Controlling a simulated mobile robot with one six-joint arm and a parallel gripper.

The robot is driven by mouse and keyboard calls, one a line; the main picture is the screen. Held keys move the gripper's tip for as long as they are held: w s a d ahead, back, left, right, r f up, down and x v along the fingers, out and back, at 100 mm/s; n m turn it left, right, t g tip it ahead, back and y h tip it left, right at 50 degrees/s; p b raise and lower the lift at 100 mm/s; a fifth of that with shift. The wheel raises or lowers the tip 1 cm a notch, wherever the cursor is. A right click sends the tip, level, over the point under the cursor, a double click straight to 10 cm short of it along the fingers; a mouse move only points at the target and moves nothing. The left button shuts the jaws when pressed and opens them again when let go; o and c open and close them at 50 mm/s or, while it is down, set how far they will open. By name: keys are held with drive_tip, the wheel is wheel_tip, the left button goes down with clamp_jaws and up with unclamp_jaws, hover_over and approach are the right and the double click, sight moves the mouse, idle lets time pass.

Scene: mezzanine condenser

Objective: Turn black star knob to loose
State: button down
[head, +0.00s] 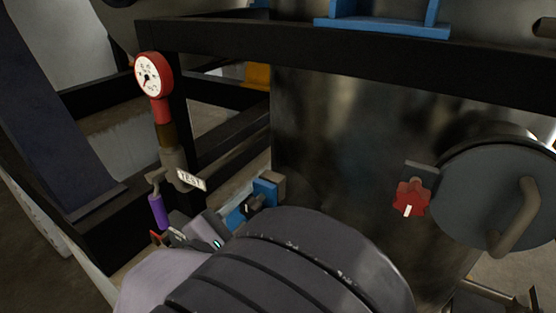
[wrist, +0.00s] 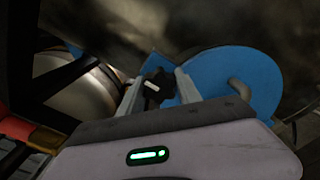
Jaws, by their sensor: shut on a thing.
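The black star knob (wrist: 153,88) sits between my two fingers in the wrist view, in front of a blue plate. It carries a white pointer mark. My gripper (wrist: 159,84) is shut on the knob, one finger at each side.
A blue round cover (wrist: 240,80) with a curved handle is right of the knob. A red star knob (head: 411,199) sits by a grey round cover (head: 480,190). A red gauge (head: 153,75), a purple-handled valve (head: 158,211) and a dark frame beam (head: 330,58) stand nearby.

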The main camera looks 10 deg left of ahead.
idle(0.4)
drive_tip(key=c, duration=0.8)
unclamp_jaws()
drive_tip(key=shift+w, duration=0.1)
drive_tip(key=shift+c, duration=0.2)
drive_tip(key=p+v, duration=0.6)
drive_tip(key=v, duration=1.1)
drive_tip(key=shift+s, duration=0.25)
drive_tip(key=shift+w+f, duration=0.1)
